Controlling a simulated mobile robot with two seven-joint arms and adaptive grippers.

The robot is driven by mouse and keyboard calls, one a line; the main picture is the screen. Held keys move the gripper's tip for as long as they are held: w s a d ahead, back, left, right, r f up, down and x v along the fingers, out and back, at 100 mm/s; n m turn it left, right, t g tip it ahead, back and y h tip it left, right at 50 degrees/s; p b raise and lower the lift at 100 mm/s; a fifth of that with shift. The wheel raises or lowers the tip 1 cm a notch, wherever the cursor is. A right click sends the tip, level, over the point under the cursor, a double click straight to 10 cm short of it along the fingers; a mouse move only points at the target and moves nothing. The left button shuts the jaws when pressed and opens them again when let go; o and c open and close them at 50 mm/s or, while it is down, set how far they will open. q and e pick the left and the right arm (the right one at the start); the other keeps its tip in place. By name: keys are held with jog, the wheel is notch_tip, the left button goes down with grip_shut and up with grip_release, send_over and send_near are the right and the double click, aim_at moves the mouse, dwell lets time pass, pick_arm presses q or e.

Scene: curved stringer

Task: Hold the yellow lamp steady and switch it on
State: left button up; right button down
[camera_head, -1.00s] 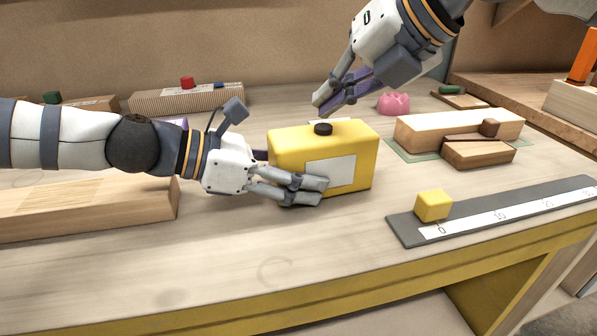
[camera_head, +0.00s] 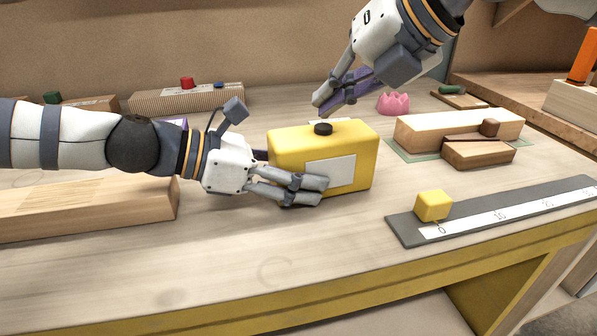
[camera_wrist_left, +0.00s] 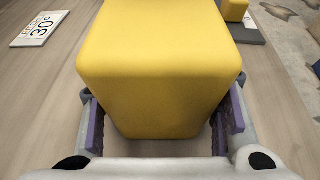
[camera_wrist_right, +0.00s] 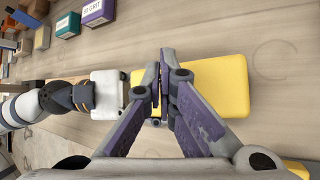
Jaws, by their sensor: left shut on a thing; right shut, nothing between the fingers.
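The yellow lamp (camera_head: 352,148) is a box with rounded edges, standing upright on the bench. It has a black knob (camera_head: 323,128) on top and a blank white label on its front. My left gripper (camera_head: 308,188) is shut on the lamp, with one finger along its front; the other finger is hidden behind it. In the left wrist view the lamp (camera_wrist_left: 160,60) sits between both fingers. My right gripper (camera_head: 320,104) is shut and empty, above and slightly apart from the knob. In the right wrist view its fingers (camera_wrist_right: 165,75) cover part of the lamp (camera_wrist_right: 225,82).
A grey ruler strip (camera_head: 400,229) with a small yellow cube (camera_head: 433,205) lies to the right. A wooden board (camera_head: 90,212) lies front left. The bench in front of the lamp is clear.

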aim_at(328, 124)
jog(key=shift+f, duration=0.1)
jog(key=shift+f, duration=0.35)
jog(key=shift+f, duration=0.2)
dwell(0.4)
notch_tip(328, 124, up, 7)
jog(key=shift+r, duration=0.15)
dwell(0.7)
pick_arm(q)
jog(key=o, duration=1.8)
